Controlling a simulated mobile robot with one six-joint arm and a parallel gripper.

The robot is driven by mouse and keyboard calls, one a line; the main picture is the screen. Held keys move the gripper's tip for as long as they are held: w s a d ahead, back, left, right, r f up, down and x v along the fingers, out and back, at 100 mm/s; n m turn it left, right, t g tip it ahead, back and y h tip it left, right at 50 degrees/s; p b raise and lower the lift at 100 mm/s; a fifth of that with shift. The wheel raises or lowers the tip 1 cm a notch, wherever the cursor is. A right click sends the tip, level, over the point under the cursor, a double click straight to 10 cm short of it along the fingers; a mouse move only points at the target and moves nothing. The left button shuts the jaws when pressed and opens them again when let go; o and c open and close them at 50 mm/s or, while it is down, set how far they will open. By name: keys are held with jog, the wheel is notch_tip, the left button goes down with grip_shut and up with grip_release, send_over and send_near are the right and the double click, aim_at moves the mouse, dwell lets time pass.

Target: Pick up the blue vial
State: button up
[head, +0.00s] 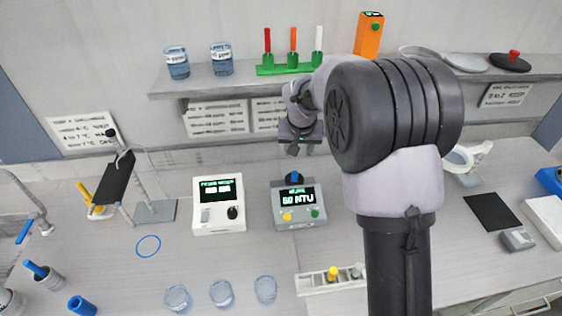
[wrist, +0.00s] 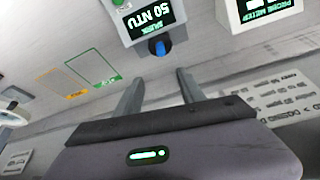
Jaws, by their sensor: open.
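The blue vial (head: 295,177) shows as a blue top at the back of the grey meter (head: 299,205), whose display reads 50 NTU. The rest of the vial is hidden. In the wrist view its round blue top (wrist: 160,46) lies beyond the fingertips, roughly in line with the gap between them. My gripper (head: 301,148) is above and behind the meter, near the wall. In the wrist view my gripper (wrist: 157,78) has its two fingers apart with nothing between them. It is not touching the vial.
A white meter (head: 218,203) stands left of the grey one. A shelf (head: 215,84) with beakers and a green rack (head: 285,68) runs along the wall above my gripper. A white rack (head: 314,284) and several beakers (head: 221,293) stand in front.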

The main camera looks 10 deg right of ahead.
aim_at(295, 174)
jog(key=x, duration=0.5)
jog(key=b+x, duration=0.1)
jog(key=x, duration=0.5)
jog(key=s+b+x, duration=0.1)
jog(key=x, duration=0.4)
jog(key=shift+w+a+f, duration=0.1)
jog(key=shift+a+f, duration=0.25)
jog(key=shift+f, duration=0.05)
jog(key=shift+r, duration=0.1)
jog(key=shift+c, duration=0.7)
grip_shut()
